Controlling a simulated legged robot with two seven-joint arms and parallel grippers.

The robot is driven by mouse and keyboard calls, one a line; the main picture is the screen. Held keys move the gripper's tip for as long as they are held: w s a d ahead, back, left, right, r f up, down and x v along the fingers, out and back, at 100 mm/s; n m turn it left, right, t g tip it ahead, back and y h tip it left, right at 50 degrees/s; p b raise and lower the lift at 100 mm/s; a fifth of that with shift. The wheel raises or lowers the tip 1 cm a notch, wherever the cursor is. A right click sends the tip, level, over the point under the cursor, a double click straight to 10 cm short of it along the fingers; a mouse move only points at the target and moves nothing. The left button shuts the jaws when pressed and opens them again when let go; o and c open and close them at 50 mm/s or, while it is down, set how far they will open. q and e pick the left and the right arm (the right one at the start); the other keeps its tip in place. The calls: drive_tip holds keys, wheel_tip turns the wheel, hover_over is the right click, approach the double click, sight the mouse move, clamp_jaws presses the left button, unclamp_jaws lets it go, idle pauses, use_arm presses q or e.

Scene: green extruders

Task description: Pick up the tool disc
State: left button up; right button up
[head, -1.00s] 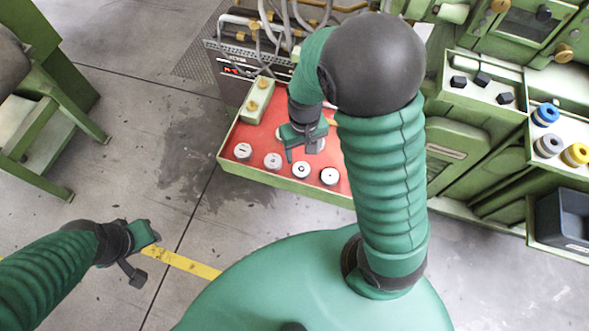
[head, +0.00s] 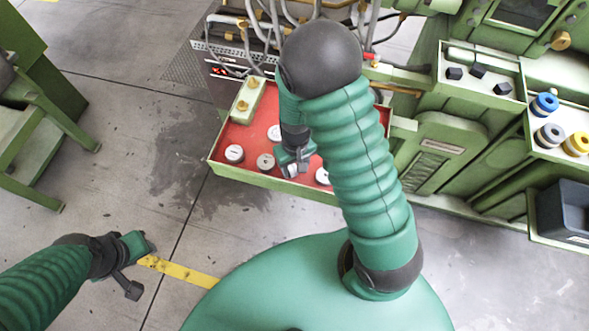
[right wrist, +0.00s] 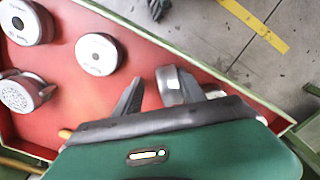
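Several round, pale metal discs stand in a red tray (head: 232,135) in the head view, among them one on the left (head: 234,153) and one beside it (head: 265,162). I cannot tell which one is the tool disc. My right gripper (head: 293,168) is low over the tray's front part, fingers down. In the right wrist view, the gripper (right wrist: 170,92) is open, with a grey metal disc (right wrist: 172,84) between its fingers, partly hidden by the gripper body; I see no clear grip. My left gripper (head: 140,267) is open and empty above the floor.
A green block with brass knobs (head: 242,100) stands at the tray's left back. Cables and a dark control panel are behind it. Green machinery with a shelf of blue, grey and yellow rings (head: 545,103) is at the right. Three more discs show in the wrist view, including a white one (right wrist: 100,54).

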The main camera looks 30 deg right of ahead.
sight(293, 168)
drive_tip(key=shift+s+d+r, duration=0.1)
drive_tip(key=shift+s+d, duration=0.1)
drive_tip(key=c, duration=0.5)
drive_tip(key=shift+w+a, duration=0.1)
drive_tip(key=shift+a, duration=0.1)
clamp_jaws()
drive_tip(key=shift+a+r, duration=0.1)
drive_tip(key=shift+a, duration=0.1)
use_arm(q)
drive_tip(key=shift+s+a+r, duration=0.1)
drive_tip(key=shift+s+a, duration=0.05)
drive_tip(key=shift+s, duration=0.05)
drive_tip(key=shift+d, duration=0.2)
use_arm(e)
drive_tip(key=shift+d, duration=0.2)
